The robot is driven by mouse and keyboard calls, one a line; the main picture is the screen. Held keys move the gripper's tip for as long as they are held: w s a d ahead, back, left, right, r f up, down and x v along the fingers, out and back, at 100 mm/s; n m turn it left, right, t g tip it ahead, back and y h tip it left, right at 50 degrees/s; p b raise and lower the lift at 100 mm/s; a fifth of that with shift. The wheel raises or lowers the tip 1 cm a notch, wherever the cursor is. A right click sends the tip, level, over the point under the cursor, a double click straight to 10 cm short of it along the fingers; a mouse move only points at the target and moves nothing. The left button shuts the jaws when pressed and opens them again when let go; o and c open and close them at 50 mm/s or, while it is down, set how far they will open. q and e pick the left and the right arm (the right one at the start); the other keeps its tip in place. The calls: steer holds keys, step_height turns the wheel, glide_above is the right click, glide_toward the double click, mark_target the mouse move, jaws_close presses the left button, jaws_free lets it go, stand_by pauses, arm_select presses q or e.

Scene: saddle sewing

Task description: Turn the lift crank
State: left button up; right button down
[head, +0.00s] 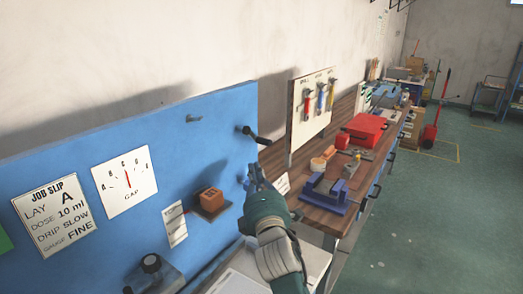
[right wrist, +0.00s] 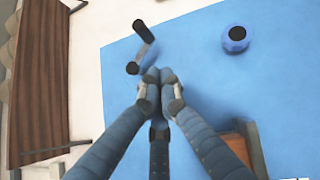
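The lift crank (head: 257,135) is a dark arm with a black grip, mounted near the right end of the blue panel (head: 215,112). In the right wrist view the crank (right wrist: 145,33) stands just beyond my fingertips, with its near end slightly left of them. My right gripper (head: 255,170) is below the crank in the head view and appears apart from it. In the right wrist view its fingertips (right wrist: 159,76) are together with nothing visible between them. My left gripper is not in view.
An orange-brown block (head: 210,199) sits on a small shelf on the panel. A gap dial (head: 125,183) and job slip (head: 54,217) are to the left. A wooden bench (head: 345,173) with a blue fixture (head: 325,194) and red box (head: 364,130) extends right. Open floor lies beyond.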

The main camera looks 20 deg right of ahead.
mark_target(253, 135)
arm_select(q)
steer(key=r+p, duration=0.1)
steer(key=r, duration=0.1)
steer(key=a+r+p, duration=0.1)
steer(key=p, duration=0.1)
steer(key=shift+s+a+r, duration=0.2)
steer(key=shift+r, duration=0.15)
arm_select(e)
steer(key=w+d+r, duration=0.1)
steer(key=w+d, duration=0.2)
steer(key=w, duration=0.4)
steer(key=shift+d+r, duration=0.2)
steer(key=shift+r, duration=0.15)
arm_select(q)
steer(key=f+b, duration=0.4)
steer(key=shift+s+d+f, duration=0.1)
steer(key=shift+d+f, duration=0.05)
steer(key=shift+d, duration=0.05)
arm_select(e)
steer(key=shift+w+d+r+n+t, duration=0.15)
steer(key=shift+w+d+n+t, duration=0.4)
steer(key=shift+d+n+t, duration=0.15)
